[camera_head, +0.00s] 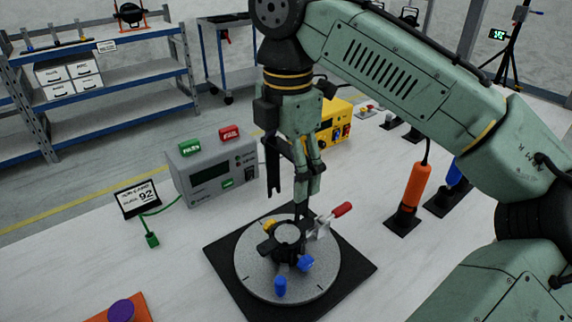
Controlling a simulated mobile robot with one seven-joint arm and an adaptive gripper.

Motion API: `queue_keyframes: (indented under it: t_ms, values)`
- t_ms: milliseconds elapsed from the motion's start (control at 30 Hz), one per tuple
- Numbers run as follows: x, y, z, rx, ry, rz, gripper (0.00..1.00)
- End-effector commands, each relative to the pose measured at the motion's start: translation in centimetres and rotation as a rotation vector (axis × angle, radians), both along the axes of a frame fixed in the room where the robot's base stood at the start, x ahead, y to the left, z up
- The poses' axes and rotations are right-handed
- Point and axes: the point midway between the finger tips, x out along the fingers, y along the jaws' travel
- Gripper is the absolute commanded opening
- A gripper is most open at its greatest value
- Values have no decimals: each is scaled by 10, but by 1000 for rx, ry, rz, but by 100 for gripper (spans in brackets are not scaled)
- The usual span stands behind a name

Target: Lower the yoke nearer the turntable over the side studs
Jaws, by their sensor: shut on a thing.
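My gripper (307,182) is shut on a dark yoke (272,172), whose one visible prong hangs down left of the fingers. Its other side is partly hidden by the fingers. The yoke is above the round grey turntable (257,275) and looks apart from it. A dark ring-shaped can body (287,232) stands at the middle of the turntable. Around it are a yellow knob (268,226), a blue knob (305,264) and a blue upright peg (280,287). The side studs are too small to tell apart. A red-handled clamp (341,209) sits at the right.
A grey tester box (212,168) and a small display (138,198) stand left of the turntable. A yellow box (335,122) is behind. An orange-handled tool (415,187) and a blue-handled tool (453,174) stand right. A purple knob (121,310) is at front left.

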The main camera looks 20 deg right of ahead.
Motion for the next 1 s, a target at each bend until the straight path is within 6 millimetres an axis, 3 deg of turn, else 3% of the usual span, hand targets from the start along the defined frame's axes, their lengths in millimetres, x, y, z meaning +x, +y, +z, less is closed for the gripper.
queue_keyframes:
  t_ms: [33, 1000]
  values:
    - [0, -1, -9, -3, 0, -2, 39]
    - [0, 0, -99, 1, -1, 2, 39]
